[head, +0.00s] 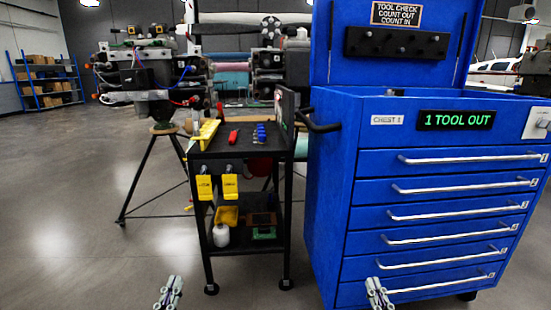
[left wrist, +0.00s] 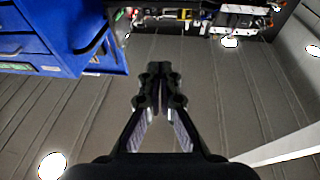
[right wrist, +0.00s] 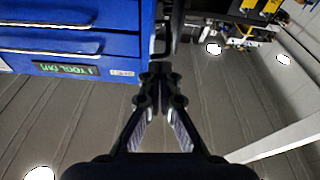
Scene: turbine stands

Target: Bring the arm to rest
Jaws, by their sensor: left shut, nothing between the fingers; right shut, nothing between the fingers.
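My left gripper (head: 168,292) shows at the bottom of the head view, in front of the black cart and low over the floor. My right gripper (head: 378,293) shows at the bottom too, in front of the blue tool chest. In the left wrist view the fingers of my left gripper (left wrist: 160,75) are together with nothing between them. In the right wrist view the fingers of my right gripper (right wrist: 161,75) are also together and empty. Both grippers appear apart from the furniture.
The blue tool chest (head: 360,215) with shut drawers stands at right; its display reads "1 TOOL OUT". The black cart (head: 207,250) holds a red item (head: 233,137), blue items and yellow tags. An engine on a stand (head: 150,80) is behind. The floor at left is clear.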

